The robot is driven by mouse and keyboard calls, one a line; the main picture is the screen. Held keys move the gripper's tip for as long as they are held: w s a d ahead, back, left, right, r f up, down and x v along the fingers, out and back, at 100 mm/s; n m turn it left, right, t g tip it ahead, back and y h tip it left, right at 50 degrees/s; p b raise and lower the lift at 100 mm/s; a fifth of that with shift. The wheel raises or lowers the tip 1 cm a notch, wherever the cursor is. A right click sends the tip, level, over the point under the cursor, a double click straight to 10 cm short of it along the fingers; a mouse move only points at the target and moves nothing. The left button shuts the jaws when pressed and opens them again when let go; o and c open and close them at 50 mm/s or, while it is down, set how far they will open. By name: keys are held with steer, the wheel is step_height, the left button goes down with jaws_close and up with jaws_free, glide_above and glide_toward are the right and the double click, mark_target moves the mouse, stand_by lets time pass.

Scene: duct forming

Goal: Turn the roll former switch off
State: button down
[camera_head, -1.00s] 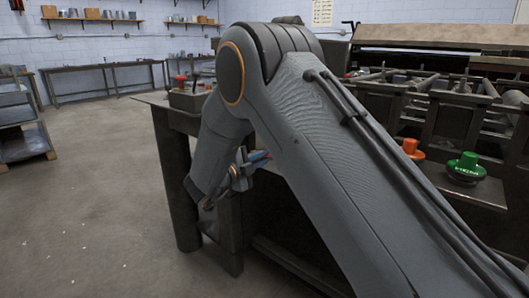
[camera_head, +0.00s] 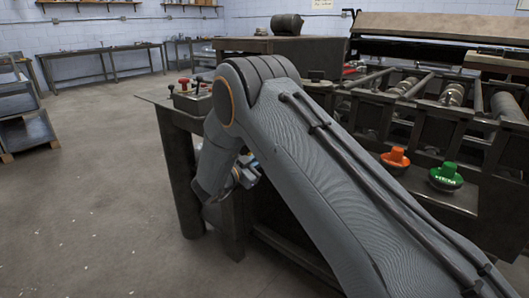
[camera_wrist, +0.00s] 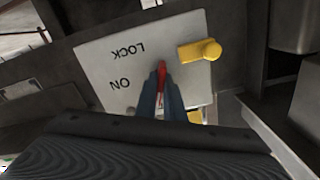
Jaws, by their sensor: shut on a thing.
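In the wrist view, a pale switch plate (camera_wrist: 110,75) carries the words LOCK and ON, upside down in the picture. A red lever (camera_wrist: 161,70) stands at the plate's middle. My gripper (camera_wrist: 164,88) is shut on the red lever, its two blue-grey fingers close together around it. A yellow piece (camera_wrist: 200,50) sits on the plate's right side, and another yellow piece (camera_wrist: 195,117) shows partly below it. In the head view, my gripper (camera_head: 246,172) is low beside the machine bench, partly hidden by my arm; the switch plate is hidden there.
The roll former (camera_head: 450,95) with its rollers fills the right. An orange button (camera_head: 395,158) and a green button (camera_head: 446,176) stand on its front ledge. A small box with a red knob (camera_head: 183,82) sits on the bench corner. Open floor (camera_head: 90,200) lies to the left.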

steer(key=shift+w+d+r+n+p, duration=0.15)
steer(key=shift+n+p, duration=0.35)
steer(key=shift+n, duration=0.6)
steer(key=shift+w+d+r+n+p, duration=0.1)
steer(key=shift+n+p, duration=0.35)
steer(key=shift+n, duration=0.65)
steer(key=shift+a, duration=0.1)
steer(key=c, duration=1.9)
jaws_free()
steer(key=shift+o, duration=0.2)
steer(key=shift+s, duration=0.1)
steer(key=shift+d+f, duration=0.1)
steer(key=shift+d, duration=0.2)
steer(key=shift+s+a+f, duration=0.1)
steer(key=shift+s+a, duration=0.25)
steer(key=shift+a, duration=0.3)
steer(key=v, duration=0.7)
